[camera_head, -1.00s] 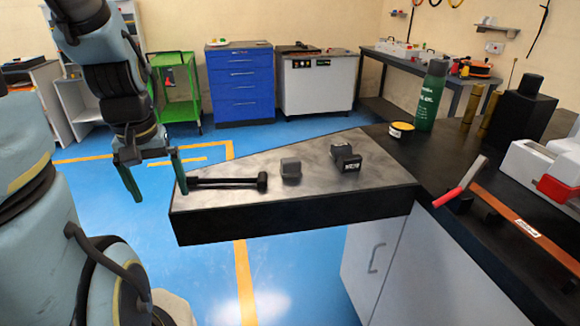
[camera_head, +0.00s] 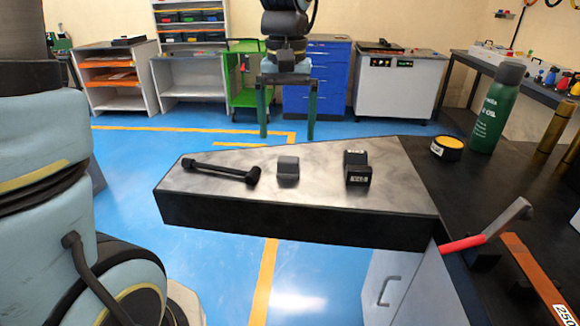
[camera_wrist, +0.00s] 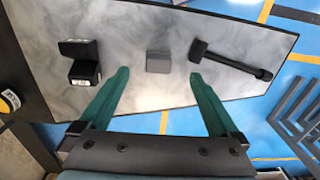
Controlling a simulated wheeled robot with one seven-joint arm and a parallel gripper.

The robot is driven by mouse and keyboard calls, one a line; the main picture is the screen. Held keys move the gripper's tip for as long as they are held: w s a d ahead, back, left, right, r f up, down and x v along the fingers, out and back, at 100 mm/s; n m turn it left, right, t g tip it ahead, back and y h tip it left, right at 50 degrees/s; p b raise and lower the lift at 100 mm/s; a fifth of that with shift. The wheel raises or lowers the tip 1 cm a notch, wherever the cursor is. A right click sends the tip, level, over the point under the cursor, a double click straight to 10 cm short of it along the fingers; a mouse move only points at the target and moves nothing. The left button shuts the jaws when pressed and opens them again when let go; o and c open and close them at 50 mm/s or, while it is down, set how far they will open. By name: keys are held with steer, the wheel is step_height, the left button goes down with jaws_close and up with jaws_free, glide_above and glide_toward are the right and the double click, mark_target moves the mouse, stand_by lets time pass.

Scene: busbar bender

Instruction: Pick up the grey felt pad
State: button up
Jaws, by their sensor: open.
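A small grey block (camera_head: 288,168), which looks like the grey felt pad, lies on the metal table top between a black hammer-like tool and a black block. In the wrist view the grey pad (camera_wrist: 158,62) sits between and slightly beyond the fingertips. My gripper (camera_head: 287,130) has two green fingers pointing down, spread wide and empty. In the head view it hangs at the far edge of the table, in line with the pad and apart from it. The open gripper also shows in the wrist view (camera_wrist: 160,74).
The black hammer-like tool (camera_head: 222,172) lies left of the pad. The black block (camera_head: 357,169) with a label stands to its right. A yellow-topped tin (camera_head: 447,148) and a green bottle (camera_head: 497,110) are farther right. Bare metal surrounds the pad.

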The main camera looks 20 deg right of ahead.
mark_target(288, 161)
step_height(288, 161, down, 9)
steer(key=shift+d+f+p, duration=0.1)
steer(key=shift+p, duration=0.9)
jaws_close()
step_height(288, 161, up, 10)
steer(key=shift+w+r+b, duration=0.1)
steer(key=shift+b, duration=0.8)
